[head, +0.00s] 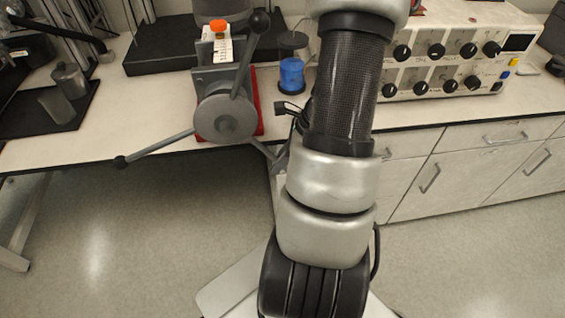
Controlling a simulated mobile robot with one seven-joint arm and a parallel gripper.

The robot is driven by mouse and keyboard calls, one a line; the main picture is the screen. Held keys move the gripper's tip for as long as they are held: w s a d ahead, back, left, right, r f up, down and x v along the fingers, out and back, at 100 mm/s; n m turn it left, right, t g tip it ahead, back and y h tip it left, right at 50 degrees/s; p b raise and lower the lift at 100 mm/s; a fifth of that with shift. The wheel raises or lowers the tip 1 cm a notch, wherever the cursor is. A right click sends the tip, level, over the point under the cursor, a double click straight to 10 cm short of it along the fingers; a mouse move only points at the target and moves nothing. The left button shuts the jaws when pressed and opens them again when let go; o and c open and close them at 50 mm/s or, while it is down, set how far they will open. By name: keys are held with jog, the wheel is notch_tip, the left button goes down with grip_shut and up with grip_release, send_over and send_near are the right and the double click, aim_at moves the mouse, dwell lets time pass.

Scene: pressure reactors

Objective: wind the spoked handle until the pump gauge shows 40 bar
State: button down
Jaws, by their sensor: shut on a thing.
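The spoked handle (226,118) is a grey round hub on the front of a grey pump body (212,76) with a red base, at the bench's front edge. One spoke points up and slightly right to a black ball knob. Another reaches lower left, past the bench edge, to a black knob. A third runs lower right and passes out of sight behind my arm, so its end is hidden. My arm comes up the middle of the head view, just right of the handle. I cannot make out a pump gauge face or reading.
A jar of blue liquid (291,74) stands right of the pump. A control box with black knobs (455,50) stands at the back right. A metal vessel (69,80) is on a dark tray at left.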

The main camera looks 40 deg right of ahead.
jog(key=shift+w+a+f, duration=0.15)
jog(key=shift+a+f, duration=0.05)
jog(key=shift+a, duration=0.05)
jog(key=c, duration=1.8)
grip_release()
jog(key=shift+o, duration=0.2)
jog(key=p+v, duration=0.4)
jog(key=v, duration=1.3)
jog(key=shift+d, duration=0.35)
